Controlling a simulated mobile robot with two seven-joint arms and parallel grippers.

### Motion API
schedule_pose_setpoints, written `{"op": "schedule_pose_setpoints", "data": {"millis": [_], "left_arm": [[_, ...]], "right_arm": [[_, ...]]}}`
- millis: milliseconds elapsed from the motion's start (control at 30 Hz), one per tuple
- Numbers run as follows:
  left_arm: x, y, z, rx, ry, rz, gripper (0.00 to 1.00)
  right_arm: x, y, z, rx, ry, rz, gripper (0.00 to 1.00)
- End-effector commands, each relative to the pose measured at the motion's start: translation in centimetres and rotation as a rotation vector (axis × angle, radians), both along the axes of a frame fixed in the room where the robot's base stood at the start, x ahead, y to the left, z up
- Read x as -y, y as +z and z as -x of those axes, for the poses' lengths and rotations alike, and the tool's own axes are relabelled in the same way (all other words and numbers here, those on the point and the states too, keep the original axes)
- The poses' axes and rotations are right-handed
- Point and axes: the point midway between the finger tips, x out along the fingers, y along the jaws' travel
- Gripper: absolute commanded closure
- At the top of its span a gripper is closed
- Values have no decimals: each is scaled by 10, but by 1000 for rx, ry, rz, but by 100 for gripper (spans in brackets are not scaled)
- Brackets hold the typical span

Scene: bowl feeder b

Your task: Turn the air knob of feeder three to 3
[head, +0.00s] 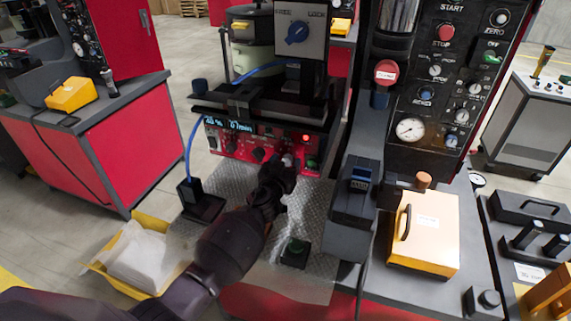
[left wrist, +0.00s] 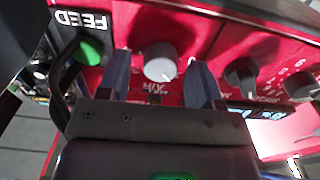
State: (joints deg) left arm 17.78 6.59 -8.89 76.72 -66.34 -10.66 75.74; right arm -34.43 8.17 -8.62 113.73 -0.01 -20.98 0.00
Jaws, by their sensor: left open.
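The feeder's red control panel (head: 235,140) stands at the centre of the head view, with a lit display, dark knobs and a green button (head: 311,163). In the left wrist view, which is upside down, a light grey round knob (left wrist: 158,61) with a white pointer mark sits on the panel. Lettering beside it seems to read AIR; the pointer's number cannot be read. My left gripper (left wrist: 162,82) is open, with one blue-grey finger on each side of this knob; contact cannot be told. In the head view my left gripper (head: 279,168) hides part of the panel. My right gripper is not in view.
The green FEED button (left wrist: 90,51) is close beside one finger; dark knobs (left wrist: 240,72) lie on the other side. A box with a blue selector (head: 297,33) stands above the panel.

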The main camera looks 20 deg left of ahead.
Motion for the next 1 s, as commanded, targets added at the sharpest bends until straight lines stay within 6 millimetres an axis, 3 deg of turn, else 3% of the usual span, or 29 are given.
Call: {"op": "schedule_pose_setpoints", "data": {"millis": [67, 400, 733, 1000], "left_arm": [[0, 0, 0, 0, 0, 0, 40], [0, 0, 0, 0, 0, 0, 90], [0, 0, 0, 2, 0, -53, 90], [1, -2, 0, 8, 0, -234, 90]], "right_arm": [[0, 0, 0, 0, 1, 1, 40], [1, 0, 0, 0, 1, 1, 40], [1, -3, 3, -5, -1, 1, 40], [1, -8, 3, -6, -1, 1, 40]]}}
